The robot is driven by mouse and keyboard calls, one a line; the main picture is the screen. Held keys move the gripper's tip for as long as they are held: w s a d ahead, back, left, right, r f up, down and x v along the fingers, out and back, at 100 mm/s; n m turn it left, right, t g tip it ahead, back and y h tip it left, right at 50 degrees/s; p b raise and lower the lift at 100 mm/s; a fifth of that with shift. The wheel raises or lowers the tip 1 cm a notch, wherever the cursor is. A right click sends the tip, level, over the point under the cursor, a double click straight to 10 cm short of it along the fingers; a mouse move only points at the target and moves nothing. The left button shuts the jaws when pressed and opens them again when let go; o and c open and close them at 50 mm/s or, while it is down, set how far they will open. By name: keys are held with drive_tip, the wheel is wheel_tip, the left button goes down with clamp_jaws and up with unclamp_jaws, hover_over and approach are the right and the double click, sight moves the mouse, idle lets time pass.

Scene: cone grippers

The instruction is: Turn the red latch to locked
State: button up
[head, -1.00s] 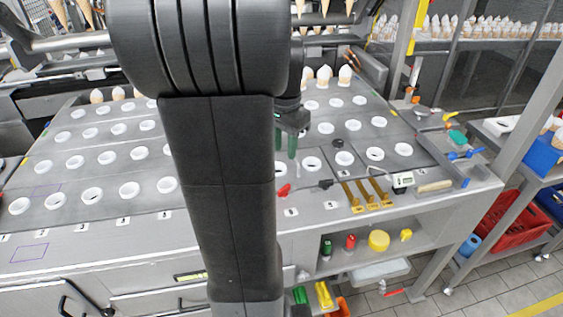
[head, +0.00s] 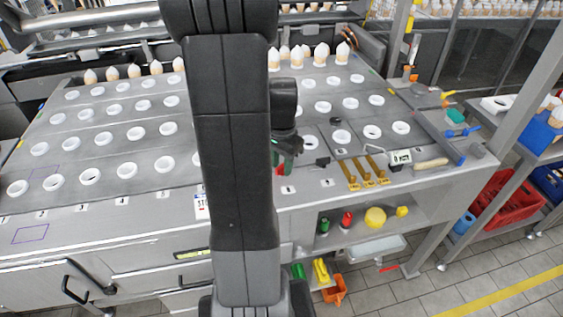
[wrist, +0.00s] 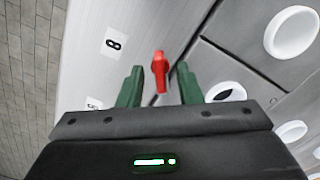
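The red latch (wrist: 160,73) shows in the wrist view on the grey table top, between the two green fingers of my gripper (wrist: 159,72). There is a visible gap on each side of it, so neither finger seems to touch it. My gripper is open. In the head view, my gripper (head: 287,160) is low over the front part of the table, and only a bit of the red latch (head: 279,170) shows beside the fingers. The rest of it is hidden by my gripper and arm. I cannot tell the fingers' exact height around it.
White rings (head: 341,137) sit in rows across the table. Brass bars (head: 362,172), a small display (head: 400,157) and a wooden handle (head: 431,164) lie to the right of my gripper. White-topped cones (head: 321,55) stand behind. A lower shelf holds coloured parts, including a yellow one (head: 375,217).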

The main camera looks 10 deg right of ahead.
drive_tip(key=shift+c, duration=0.4)
clamp_jaws()
drive_tip(key=shift+n, duration=0.3)
drive_tip(key=n, duration=0.4)
drive_tip(key=shift+n, duration=0.3)
drive_tip(key=n, duration=0.5)
drive_tip(key=shift+n+b, duration=0.3)
drive_tip(key=shift+b, duration=0.1)
drive_tip(key=shift+o, duration=0.4)
unclamp_jaws()
